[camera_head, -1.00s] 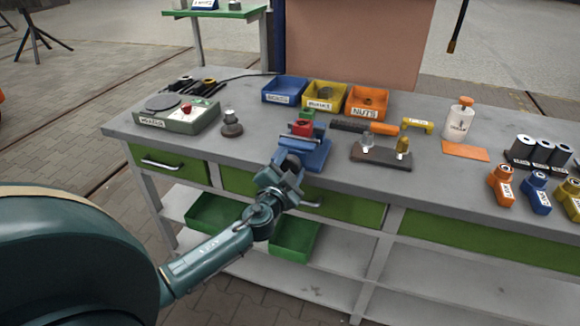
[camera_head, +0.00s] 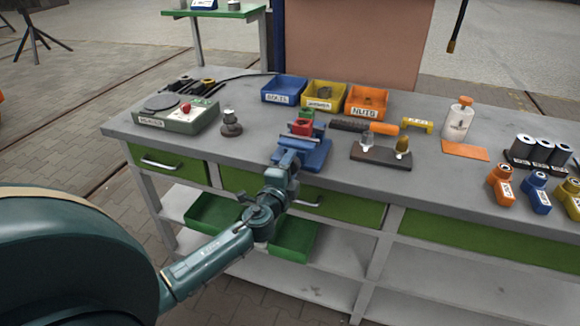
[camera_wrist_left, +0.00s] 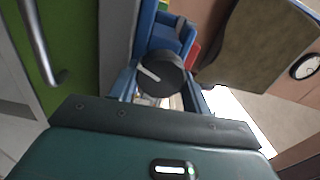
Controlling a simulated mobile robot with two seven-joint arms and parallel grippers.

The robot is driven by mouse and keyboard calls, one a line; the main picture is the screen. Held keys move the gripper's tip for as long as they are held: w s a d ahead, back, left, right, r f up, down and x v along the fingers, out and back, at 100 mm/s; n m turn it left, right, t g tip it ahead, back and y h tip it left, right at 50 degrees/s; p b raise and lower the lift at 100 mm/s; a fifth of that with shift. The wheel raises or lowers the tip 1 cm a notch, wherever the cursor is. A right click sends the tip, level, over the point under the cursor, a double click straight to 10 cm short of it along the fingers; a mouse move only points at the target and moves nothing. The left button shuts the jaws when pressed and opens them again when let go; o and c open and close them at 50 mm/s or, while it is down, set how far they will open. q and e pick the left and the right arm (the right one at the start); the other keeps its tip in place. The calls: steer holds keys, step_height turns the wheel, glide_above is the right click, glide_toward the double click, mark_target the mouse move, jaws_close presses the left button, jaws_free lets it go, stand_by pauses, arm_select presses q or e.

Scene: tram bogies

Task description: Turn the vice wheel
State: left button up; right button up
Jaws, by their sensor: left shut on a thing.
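The blue vice (camera_head: 316,156) stands at the front edge of the workbench, with a red block (camera_head: 302,127) at its jaws. The vice wheel (camera_wrist_left: 160,76) shows in the left wrist view as a dark round knob with a white mark. My left gripper (camera_head: 287,158) reaches up to the front of the vice and is shut on the wheel, with a blue finger on each side of it in the left wrist view (camera_wrist_left: 160,95). In the head view the wheel is hidden behind my gripper. My right gripper is not in view.
Blue (camera_head: 285,90), yellow (camera_head: 324,95) and orange (camera_head: 367,101) bins stand behind the vice. A dark fixture plate (camera_head: 380,156) lies right of the vice. Green drawers with handles (camera_head: 160,163) sit below the benchtop.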

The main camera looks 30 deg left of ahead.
arm_select(q)
steer(key=shift+m, duration=1.6)
steer(key=shift+f, duration=0.1)
steer(key=o, duration=1)
steer(key=shift+b+v, duration=0.8)
steer(key=shift+v, duration=5.85)
steer(key=shift+d, duration=0.1)
